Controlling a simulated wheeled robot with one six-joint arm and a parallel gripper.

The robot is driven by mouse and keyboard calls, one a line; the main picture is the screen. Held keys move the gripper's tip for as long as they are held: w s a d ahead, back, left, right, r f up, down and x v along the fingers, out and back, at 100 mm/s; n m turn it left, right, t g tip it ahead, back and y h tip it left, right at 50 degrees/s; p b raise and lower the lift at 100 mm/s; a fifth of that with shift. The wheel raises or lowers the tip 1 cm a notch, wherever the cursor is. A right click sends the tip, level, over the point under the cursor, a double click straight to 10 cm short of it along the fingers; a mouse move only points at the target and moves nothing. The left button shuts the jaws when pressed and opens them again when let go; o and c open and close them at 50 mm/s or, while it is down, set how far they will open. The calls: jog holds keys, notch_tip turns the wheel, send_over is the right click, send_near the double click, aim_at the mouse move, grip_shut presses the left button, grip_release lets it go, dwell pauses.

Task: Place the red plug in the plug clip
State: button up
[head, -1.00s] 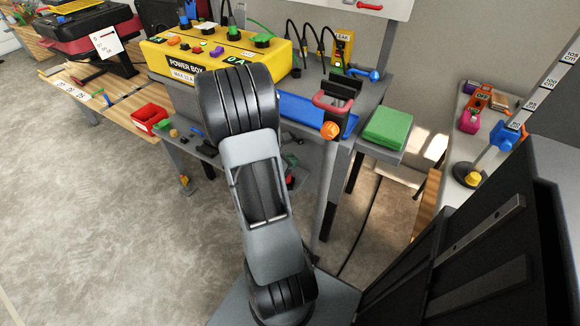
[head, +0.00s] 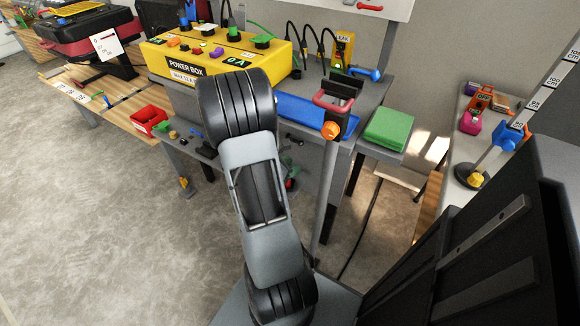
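My gripper is not in view; only my arm's links show, rising through the middle of the picture. A small red piece (head: 197,50) sits on top of the yellow power box (head: 163,58), among knobs and plugs of other colours. I cannot tell whether it is the red plug. A dark holder with a red handle (head: 333,103) stands at the right front of the bench. I cannot make out the plug clip for certain. My arm hides part of the box front and the bench edge.
A blue tray (head: 300,112) and a green block (head: 388,128) lie at the bench's right. A red bin (head: 149,121) stands at left. A side table (head: 457,150) with coloured parts is at far right. The floor (head: 110,210) at left is clear.

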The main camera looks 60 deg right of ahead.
jog(key=shift+r, duration=0.25)
jog(key=w+a+r+m+t+y+p, duration=0.1)
jog(key=w+a+r+m+t+y, duration=0.1)
jog(key=a, duration=0.9)
jog(key=w+a+r+m+t+y+p, duration=0.1)
jog(key=a+r+m+y, duration=0.4)
jog(key=a, duration=0.6)
jog(key=w+a+r+m+t+y+p, duration=0.1)
jog(key=w+a+r+m+t+y, duration=0.2)
jog(key=a+r+m, duration=0.3)
jog(key=a+r+t+y, duration=0.1)
jog(key=a+r, duration=0.2)
jog(key=a, duration=0.2)
jog(key=shift+w+a+t, duration=0.4)
jog(key=shift+r, duration=0.1)
